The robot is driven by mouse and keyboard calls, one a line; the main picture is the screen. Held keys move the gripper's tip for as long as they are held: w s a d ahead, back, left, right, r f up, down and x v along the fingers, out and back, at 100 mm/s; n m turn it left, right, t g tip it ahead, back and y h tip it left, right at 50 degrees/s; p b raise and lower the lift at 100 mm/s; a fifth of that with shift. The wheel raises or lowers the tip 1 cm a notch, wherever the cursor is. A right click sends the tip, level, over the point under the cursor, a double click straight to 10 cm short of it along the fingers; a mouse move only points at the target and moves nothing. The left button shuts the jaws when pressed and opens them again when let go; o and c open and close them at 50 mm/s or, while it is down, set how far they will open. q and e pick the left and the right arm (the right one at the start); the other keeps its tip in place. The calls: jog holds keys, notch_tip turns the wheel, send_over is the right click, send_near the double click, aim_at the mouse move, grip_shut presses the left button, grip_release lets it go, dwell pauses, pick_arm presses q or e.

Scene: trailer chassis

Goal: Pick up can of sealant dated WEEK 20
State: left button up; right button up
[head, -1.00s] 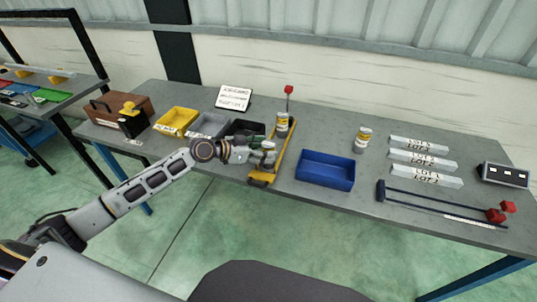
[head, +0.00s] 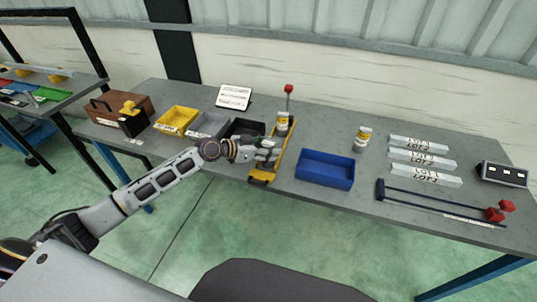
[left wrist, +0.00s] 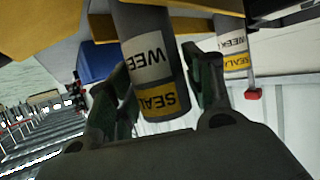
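A white-and-yellow labelled sealant can (left wrist: 152,65) stands between the fingers of my left gripper (left wrist: 158,75) in the left wrist view. Its label reads "WEEK" and "SEAL"; the week number is out of sight. The left gripper looks open around it, with a narrow gap at the right finger. In the head view the left gripper (head: 264,153) is at the front part of a yellow rack (head: 259,181) and mostly hides this can. A second can (head: 282,122) stands farther back on the rack; it also shows in the left wrist view (left wrist: 234,45). A third can (head: 362,138) stands on the table.
A blue bin (head: 325,170) stands right of the rack, and black, grey and yellow bins (head: 176,119) stand left. A red-tipped post (head: 289,90) rises at the rack's back. White lot bars (head: 420,160) and a railed fixture (head: 440,203) lie at the right.

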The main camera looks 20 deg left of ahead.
pick_arm(q)
jog(key=c, duration=0.7)
jog(key=shift+r, duration=0.15)
jog(key=shift+c, duration=0.2)
notch_tip(320, 180, up, 9)
jog(key=shift+f, duration=0.15)
jog(key=shift+r, duration=0.55)
pick_arm(e)
jog(key=shift+w+d, duration=0.1)
jog(key=shift+w, duration=0.65)
